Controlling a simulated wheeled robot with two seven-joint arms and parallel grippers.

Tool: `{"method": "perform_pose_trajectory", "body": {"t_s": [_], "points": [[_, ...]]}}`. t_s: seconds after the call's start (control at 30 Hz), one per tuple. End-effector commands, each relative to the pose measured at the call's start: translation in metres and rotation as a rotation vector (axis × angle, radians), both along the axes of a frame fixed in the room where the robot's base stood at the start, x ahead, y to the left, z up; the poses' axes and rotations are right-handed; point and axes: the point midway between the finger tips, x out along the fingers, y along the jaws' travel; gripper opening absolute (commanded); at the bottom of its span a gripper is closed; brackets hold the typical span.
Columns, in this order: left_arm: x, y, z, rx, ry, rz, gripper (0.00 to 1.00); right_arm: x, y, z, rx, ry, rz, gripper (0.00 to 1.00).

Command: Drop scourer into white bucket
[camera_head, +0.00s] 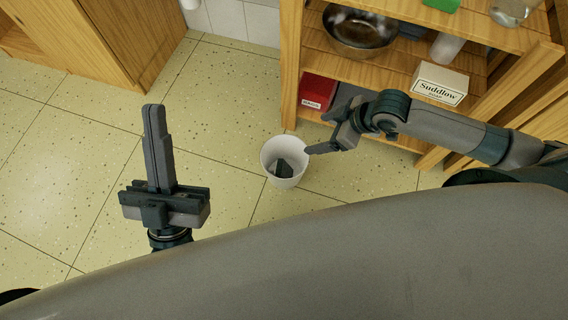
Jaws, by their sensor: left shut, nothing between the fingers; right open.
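A white bucket (286,183) stands upright on the tiled floor near the middle of the view. A dark, blocky thing (284,169) lies inside it, low down; it may be the scourer, but it is too small and shaded to be sure. My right gripper (316,133) is open, just right of and above the bucket's rim, with one finger pointing toward the rim. Nothing shows between its fingers. My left gripper (152,108) is shut and empty, over the floor well to the left of the bucket.
A wooden shelf unit (292,65) stands behind and right of the bucket. A wooden cabinet (130,40) stands at upper left. Floor between is clear.

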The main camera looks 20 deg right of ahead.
Motion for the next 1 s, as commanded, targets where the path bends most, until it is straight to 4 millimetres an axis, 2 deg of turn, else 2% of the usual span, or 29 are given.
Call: {"method": "perform_pose_trajectory", "body": {"t_s": [0.1,0.3,1.0], "points": [[0.0,-0.006,-0.008,0.016,0.063,-0.011,0.0,-0.007,-0.008,0.016,-0.001,0.0,-0.001,0.81],[-0.001,-0.011,-0.018,0.028,0.114,-0.02,0.0,-0.011,-0.013,0.026,0.0,0.0,-0.001,0.81],[-0.001,-0.012,-0.019,0.029,0.119,-0.021,0.0,-0.012,-0.013,0.027,0.0,0.0,-0.001,0.81]]}}
